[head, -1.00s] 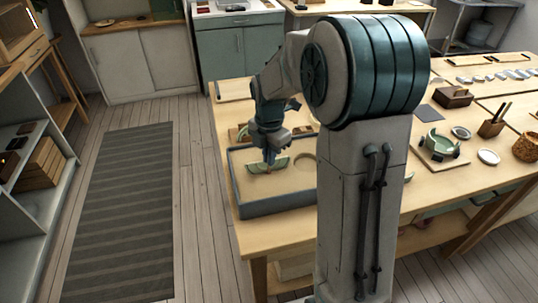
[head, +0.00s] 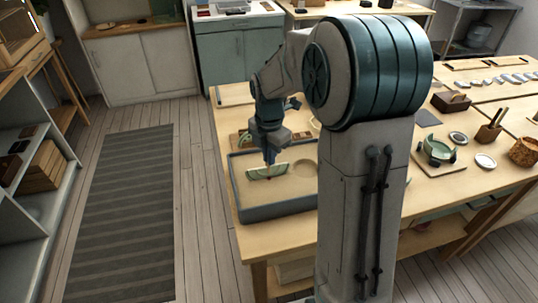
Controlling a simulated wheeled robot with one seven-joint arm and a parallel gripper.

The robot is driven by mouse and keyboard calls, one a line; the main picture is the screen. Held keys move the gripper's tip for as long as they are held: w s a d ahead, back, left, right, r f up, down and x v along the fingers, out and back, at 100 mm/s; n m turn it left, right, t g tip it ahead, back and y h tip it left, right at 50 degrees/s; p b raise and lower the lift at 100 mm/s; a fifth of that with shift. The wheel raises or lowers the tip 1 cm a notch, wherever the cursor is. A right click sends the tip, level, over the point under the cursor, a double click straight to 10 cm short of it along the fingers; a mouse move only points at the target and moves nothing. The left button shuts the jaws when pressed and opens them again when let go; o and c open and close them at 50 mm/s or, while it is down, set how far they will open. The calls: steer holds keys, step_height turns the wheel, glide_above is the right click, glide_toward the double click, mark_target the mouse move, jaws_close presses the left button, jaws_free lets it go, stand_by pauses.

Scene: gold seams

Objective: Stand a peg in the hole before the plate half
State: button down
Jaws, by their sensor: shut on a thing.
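A pale green plate half (head: 262,173) stands in the grey-rimmed tray (head: 282,208) with a light sandy bed, at the near left of the wooden table. My gripper (head: 270,164) points down right at the plate half, on its near side. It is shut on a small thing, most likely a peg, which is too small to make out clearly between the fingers. The hole before the plate half cannot be made out at this size. A round shallow mark (head: 304,168) shows in the bed to the right of the plate half.
My arm and column cover the tray's right end. A green bowl in a clamp stand (head: 438,152), white dishes (head: 485,161), a wooden holder with sticks (head: 489,132) and a basket (head: 524,151) stand farther right. The tray's near part is clear.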

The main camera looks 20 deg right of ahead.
steer(key=shift+r+p, duration=0.85)
steer(key=shift+r, duration=0.35)
steer(key=shift+f, duration=0.15)
steer(key=shift+f+b, duration=1.1)
steer(key=shift+f, duration=0.55)
steer(key=shift+f+b, duration=0.3)
steer(key=shift+f, duration=0.6)
stand_by(1.3)
steer(key=c, duration=1.1)
jaws_free()
steer(key=shift+r, duration=0.2)
steer(key=shift+r+p, duration=2.5)
steer(key=shift+r, duration=0.4)
